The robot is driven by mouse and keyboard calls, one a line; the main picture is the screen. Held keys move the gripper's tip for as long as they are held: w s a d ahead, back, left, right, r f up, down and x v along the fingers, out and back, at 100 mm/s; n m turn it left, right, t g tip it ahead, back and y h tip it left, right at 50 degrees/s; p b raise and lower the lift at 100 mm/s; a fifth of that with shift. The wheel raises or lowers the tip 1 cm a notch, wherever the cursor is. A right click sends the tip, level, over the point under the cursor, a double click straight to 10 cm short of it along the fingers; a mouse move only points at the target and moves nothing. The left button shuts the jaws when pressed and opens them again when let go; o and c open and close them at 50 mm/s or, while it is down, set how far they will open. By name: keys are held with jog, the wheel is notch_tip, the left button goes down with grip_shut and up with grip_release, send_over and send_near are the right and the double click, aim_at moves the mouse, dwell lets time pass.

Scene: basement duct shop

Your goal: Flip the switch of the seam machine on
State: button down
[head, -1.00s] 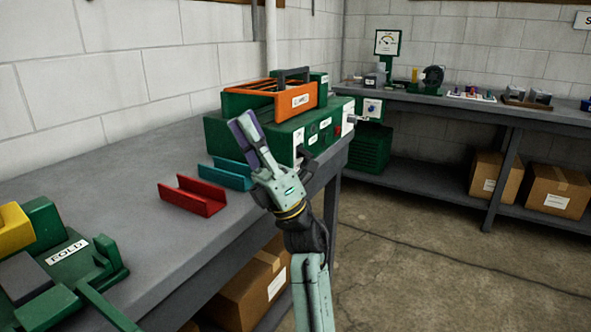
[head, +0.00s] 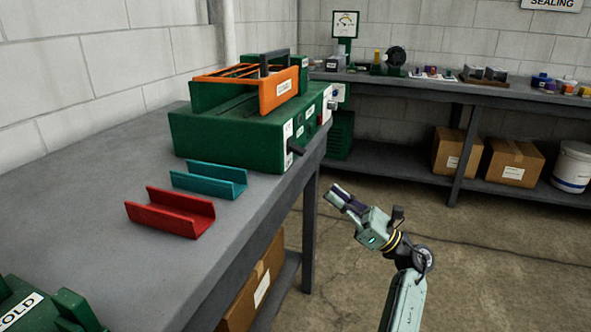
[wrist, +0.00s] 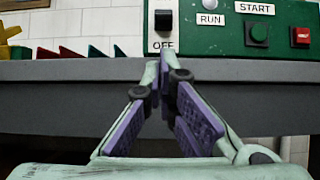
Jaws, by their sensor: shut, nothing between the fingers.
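The green seam machine (head: 225,140) stands at the far end of the grey bench, with an orange frame on top. Its switch is a white plate (head: 288,135) with a dark lever (head: 296,149) sticking out from the front panel. In the wrist view the black lever (wrist: 163,20) shows above the word OFF on the plate (wrist: 155,38); the plate's top is cut off. My gripper (head: 338,195) is shut and empty, out over the floor beyond the bench edge. In the wrist view its fingertips (wrist: 168,62) point toward the panel, just below the switch, apart from it.
A RUN lamp (wrist: 212,4), a green START button (wrist: 257,34) and a red button (wrist: 301,37) sit right of the switch. Red (head: 172,213) and teal (head: 208,180) channels lie on the bench (head: 110,180). Floor space right of the bench is open.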

aim_at(297, 150)
jog(key=p+x, duration=0.4)
jog(key=x, duration=0.6)
jog(key=shift+d+r+h+b, duration=0.1)
jog(key=shift+d+h+b, duration=0.1)
jog(key=shift+h+b, duration=0.15)
dwell(0.3)
jog(key=shift+s+d+r+g+h+b, duration=0.15)
jog(key=shift+d+r+g+h+b, duration=0.25)
jog(key=shift+h+b, duration=0.5)
jog(key=shift+s+d+r+h+b, duration=0.1)
jog(key=shift+d+r+h+b, duration=0.1)
jog(key=shift+h+b, duration=0.3)
jog(key=r+h, duration=0.1)
jog(key=d+r+g+h+b, duration=0.1)
jog(key=h, duration=0.1)
jog(key=shift+s+b, duration=0.15)
jog(key=shift+b, duration=0.15)
jog(key=shift+r, duration=0.1)
dwell(0.4)
